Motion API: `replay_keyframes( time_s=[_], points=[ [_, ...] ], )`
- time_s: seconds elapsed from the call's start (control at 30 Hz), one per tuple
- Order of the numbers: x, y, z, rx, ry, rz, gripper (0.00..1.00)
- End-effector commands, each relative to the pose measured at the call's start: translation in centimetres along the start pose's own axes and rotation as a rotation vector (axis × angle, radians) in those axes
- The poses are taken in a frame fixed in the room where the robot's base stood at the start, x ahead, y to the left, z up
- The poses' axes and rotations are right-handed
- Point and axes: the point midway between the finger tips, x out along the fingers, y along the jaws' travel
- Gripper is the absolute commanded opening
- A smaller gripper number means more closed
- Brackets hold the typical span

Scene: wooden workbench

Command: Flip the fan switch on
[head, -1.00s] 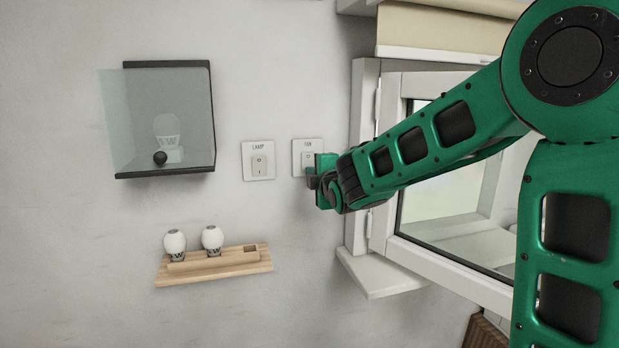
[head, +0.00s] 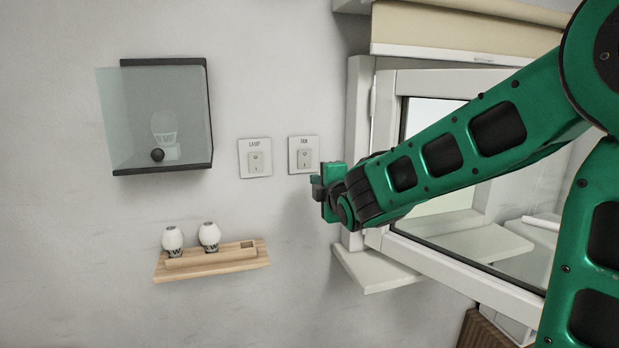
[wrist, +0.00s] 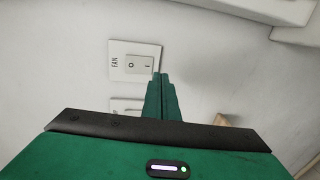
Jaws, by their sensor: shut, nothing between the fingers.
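The fan switch (head: 304,155) is a white plate labelled FAN on the wall, left of the window, with a rocker in its middle. It also shows in the wrist view (wrist: 136,62), with O and I marks on the rocker. My gripper (head: 318,187) is just right of and below the plate in the head view, shut and empty. In the wrist view the closed fingertips (wrist: 159,77) appear near the rocker's I end; I cannot tell any gap exactly, but the head view shows them apart from the rocker. Which way the rocker is tipped is too small to tell.
A lamp switch (head: 255,158) is left of the fan switch. A glass-fronted box (head: 210,115) hangs farther left, above a wooden shelf (head: 215,262) with two bulbs. The open window (head: 383,150) and its sill (head: 385,262) are close on the right.

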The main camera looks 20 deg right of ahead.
Motion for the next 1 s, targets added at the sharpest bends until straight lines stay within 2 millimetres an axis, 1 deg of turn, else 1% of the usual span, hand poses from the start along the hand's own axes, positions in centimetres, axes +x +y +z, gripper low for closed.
replay_keyframes(
  time_s=[0.03, 0.2, 0.3, 0.4, 0.57, 1.0],
  points=[
    [-1.2, -0.2, -0.2, -0.001, 0.005, 0.002, 0.00],
    [-4.1, -0.9, -0.3, -0.001, 0.006, 0.003, 0.00],
    [-5.3, -1.2, -0.3, -0.001, 0.005, 0.002, 0.00],
    [-6.1, -1.5, -0.3, 0.000, 0.005, 0.001, 0.00],
    [-6.5, -1.6, -0.3, -0.001, 0.005, 0.001, 0.00],
    [-6.5, -1.6, -0.1, 0.004, 0.001, -0.003, 0.00]
  ],
)
